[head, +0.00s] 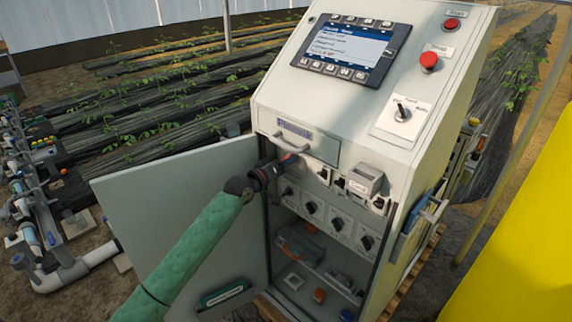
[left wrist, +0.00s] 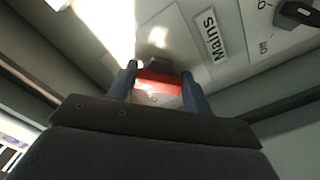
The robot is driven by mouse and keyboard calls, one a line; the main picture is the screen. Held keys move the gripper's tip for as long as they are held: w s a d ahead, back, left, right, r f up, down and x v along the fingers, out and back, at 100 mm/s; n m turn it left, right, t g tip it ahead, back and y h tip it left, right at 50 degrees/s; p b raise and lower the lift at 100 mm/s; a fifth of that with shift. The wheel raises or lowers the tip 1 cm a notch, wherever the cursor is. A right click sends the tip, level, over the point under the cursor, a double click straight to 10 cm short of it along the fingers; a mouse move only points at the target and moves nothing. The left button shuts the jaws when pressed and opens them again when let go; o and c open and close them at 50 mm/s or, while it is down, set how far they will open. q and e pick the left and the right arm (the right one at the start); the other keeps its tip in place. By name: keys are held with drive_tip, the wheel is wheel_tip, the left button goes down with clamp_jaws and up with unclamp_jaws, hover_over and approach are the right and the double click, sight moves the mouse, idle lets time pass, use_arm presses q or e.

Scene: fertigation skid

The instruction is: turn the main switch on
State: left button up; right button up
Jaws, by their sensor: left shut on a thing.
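The main switch has a red handle (left wrist: 160,80) that shows between my fingers in the left wrist view, beside a white label reading "Mains" (left wrist: 212,36). In the head view a bit of red (head: 288,160) shows at my fingertips. My left gripper (left wrist: 160,88) is shut on this red handle; in the head view the gripper (head: 276,168) reaches into the upper left of the open cabinet bay. The fingers and glare hide part of the switch, and I cannot tell its position. My right gripper is not in view.
The grey cabinet (head: 330,125) has its door (head: 170,195) swung open to the left. Several black rotary knobs (head: 312,207) sit right of my gripper. A drawer handle (head: 291,143) is just above it. A blue lever unit (head: 412,225) juts from the right side.

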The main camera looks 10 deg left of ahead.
use_arm(q)
drive_tip(key=shift+f, duration=0.2)
drive_tip(key=o, duration=1)
drive_tip(key=shift+r, duration=0.1)
drive_tip(key=shift+c, duration=0.2)
drive_tip(key=shift+s, duration=0.1)
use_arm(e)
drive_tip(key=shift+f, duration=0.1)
use_arm(q)
drive_tip(key=b+v, duration=0.1)
drive_tip(key=v, duration=0.6)
drive_tip(key=shift+s+a+b, duration=0.2)
drive_tip(key=shift+b, duration=0.15)
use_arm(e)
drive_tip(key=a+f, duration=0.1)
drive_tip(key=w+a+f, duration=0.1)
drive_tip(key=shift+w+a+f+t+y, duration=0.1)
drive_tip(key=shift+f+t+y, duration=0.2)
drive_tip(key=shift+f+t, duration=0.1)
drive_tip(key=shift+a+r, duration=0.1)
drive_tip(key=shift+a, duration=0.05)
